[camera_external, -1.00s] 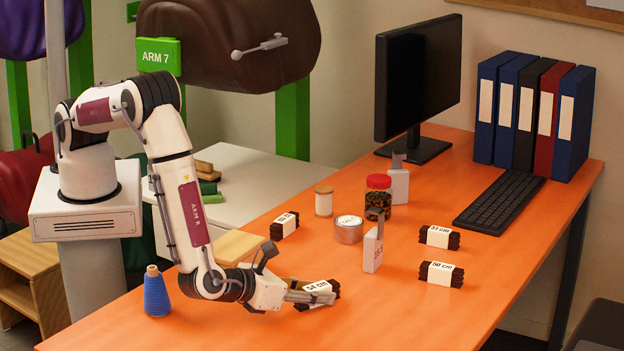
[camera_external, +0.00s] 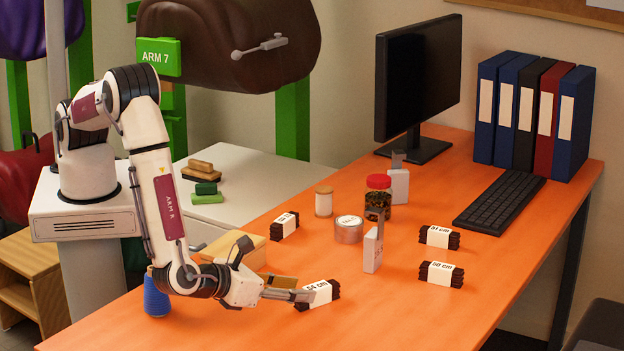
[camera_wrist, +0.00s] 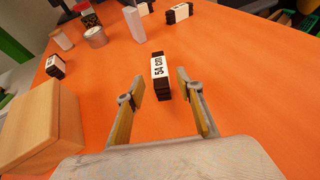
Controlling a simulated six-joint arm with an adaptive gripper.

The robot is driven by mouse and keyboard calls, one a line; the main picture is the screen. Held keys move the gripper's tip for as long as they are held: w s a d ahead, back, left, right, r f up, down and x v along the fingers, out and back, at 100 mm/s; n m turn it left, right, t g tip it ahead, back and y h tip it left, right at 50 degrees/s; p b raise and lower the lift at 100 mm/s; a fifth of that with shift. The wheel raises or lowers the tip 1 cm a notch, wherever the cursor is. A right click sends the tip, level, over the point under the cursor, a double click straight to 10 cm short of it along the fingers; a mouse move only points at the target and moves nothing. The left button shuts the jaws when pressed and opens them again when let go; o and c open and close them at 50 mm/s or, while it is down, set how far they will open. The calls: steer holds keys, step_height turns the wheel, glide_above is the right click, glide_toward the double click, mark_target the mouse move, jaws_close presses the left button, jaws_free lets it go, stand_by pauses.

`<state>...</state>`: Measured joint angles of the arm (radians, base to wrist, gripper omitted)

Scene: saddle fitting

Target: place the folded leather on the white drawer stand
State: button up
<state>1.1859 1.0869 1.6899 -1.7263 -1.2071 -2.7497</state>
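Several dark brown folded leather bundles with white paper bands lie on the orange table. The bundle marked 54 cm (camera_external: 318,294) is nearest my gripper (camera_external: 299,293). In the wrist view, this 54 cm bundle (camera_wrist: 160,75) lies just ahead of and between the fingertips of my gripper (camera_wrist: 160,88). My gripper is open and empty. Other bundles marked 51 cm (camera_external: 440,237) and 50 cm (camera_external: 441,274) lie to the right, and another (camera_external: 285,226) lies farther back. A white stand (camera_external: 262,178) is behind the table; no drawer fronts show.
A wooden block (camera_external: 235,250) and blue thread cone (camera_external: 157,297) stand near my arm. Brushes (camera_external: 202,169) lie on the white stand.

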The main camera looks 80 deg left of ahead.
steer(key=v, duration=0.6)
steer(key=shift+s+d+r, duration=0.1)
steer(key=shift+s, duration=0.15)
stand_by(0.5)
